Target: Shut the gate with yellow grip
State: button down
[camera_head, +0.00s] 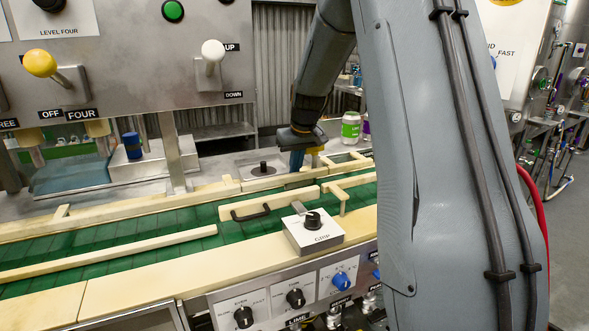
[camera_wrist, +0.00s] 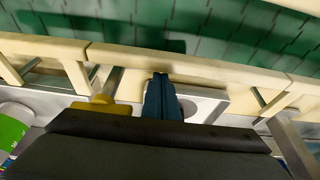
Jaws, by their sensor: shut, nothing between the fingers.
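The yellow grip (camera_wrist: 101,107) is left of my fingers in the wrist view, at the near side of the pale wooden rail, beside a thin metal rod. In the head view only a small part of the yellow grip (camera_head: 317,150) shows behind my wrist. My gripper (camera_wrist: 160,80) has its blue fingers together and empty, with the tips at the edge of the wooden rail (camera_wrist: 200,68). I cannot tell whether they touch it. In the head view my gripper (camera_head: 296,163) points down at the belt's far rail. How far the gate stands open is hidden.
The green belt (camera_head: 190,222) runs between wooden rails. A black handle (camera_head: 250,213) sits on another wooden bar. A grip knob box (camera_head: 313,229) stands at the near rail. A green-and-white can (camera_head: 350,128) stands behind the rail. A lever panel (camera_head: 130,60) is at left.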

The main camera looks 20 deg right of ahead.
jog(key=shift+r, duration=0.15)
jog(key=p+v, duration=0.6)
jog(key=v, duration=0.3)
jog(key=shift+d+r+p, duration=0.1)
jog(key=shift+d+p, duration=0.05)
jog(key=shift+p, duration=0.2)
jog(key=c, duration=1.9)
grip_release()
jog(key=shift+s+r+p, duration=0.25)
jog(key=shift+r+p, duration=0.1)
jog(key=shift+r, duration=0.1)
jog(key=shift+o, duration=0.2)
notch_tip(320, 180, up, 6)
jog(key=w+d+m+g+h+b, duration=0.2)
jog(key=w+m+g+h+b, duration=0.15)
jog(key=m, duration=1.35)
jog(key=shift+h, duration=0.45)
jog(key=shift+s+p+x, duration=0.15)
jog(key=shift+p+x, duration=0.4)
jog(key=shift+x, duration=0.8)
jog(key=shift+s+p+x, duration=0.15)
jog(key=shift+p+x, duration=0.35)
jog(key=shift+x, duration=0.85)
jog(key=shift+s+p+x, duration=0.15)
jog(key=shift+p+x, duration=0.4)
jog(key=shift+x, duration=0.8)
jog(key=shift+d, duration=0.1)
jog(key=shift+c, duration=0.2)
